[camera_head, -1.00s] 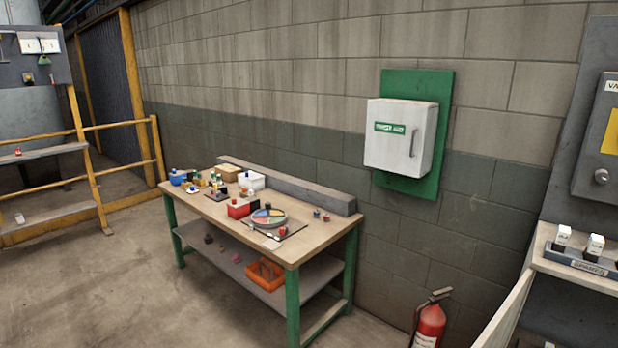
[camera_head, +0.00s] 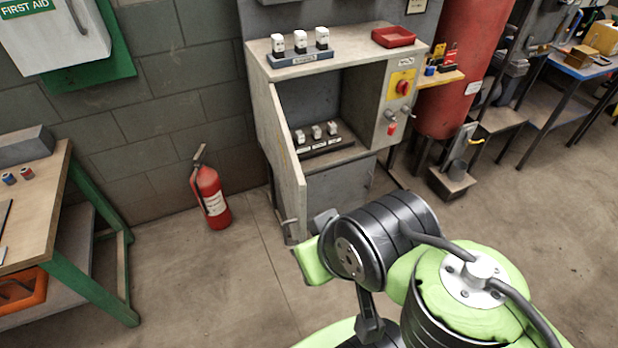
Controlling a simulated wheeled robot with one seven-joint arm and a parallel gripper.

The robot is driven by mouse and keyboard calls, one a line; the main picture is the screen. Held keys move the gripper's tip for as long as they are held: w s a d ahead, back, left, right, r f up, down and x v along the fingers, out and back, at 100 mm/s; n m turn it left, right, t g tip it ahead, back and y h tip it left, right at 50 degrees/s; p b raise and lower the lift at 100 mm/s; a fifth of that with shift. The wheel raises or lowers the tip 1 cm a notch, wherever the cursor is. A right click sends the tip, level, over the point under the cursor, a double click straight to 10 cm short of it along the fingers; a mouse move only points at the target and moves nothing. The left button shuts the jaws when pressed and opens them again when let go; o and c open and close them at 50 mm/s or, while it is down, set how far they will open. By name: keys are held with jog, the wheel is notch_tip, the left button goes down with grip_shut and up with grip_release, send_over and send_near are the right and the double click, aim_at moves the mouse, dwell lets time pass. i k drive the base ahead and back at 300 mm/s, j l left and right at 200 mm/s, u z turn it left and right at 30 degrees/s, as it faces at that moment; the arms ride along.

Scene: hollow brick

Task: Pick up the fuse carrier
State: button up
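Three white fuse carriers stand upright in a dark labelled rack (camera_head: 300,58) on top of the grey cabinet: a left one (camera_head: 279,44), a middle one (camera_head: 301,41) and a right one (camera_head: 322,38). Three more white carriers (camera_head: 316,132) sit in a row on a dark labelled strip inside the open cabinet. I cannot tell which one the task means. My green and black arm is folded at the lower right, in front of the cabinet. My gripper's fingers cannot be made out.
The cabinet door (camera_head: 288,160) stands open toward me on the left side. A red tray (camera_head: 393,38) lies on the cabinet top. A red switch (camera_head: 403,87) is on its right panel. A fire extinguisher (camera_head: 212,195) stands left; a workbench (camera_head: 45,190) is farther left.

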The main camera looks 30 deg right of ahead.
aim_at(331, 126)
jog(key=j+z, duration=0.5)
jog(key=z, duration=0.2)
jog(key=l+z, duration=0.15)
jog(key=l, duration=0.4)
jog(key=i+l+z, duration=0.15)
jog(key=l, duration=0.4)
jog(key=i+l+z, duration=0.15)
jog(key=l, duration=0.4)
jog(key=i+j+u, duration=0.15)
jog(key=j, duration=0.15)
jog(key=j+u, duration=0.15)
jog(key=j, duration=0.2)
jog(key=i+j+u, duration=0.2)
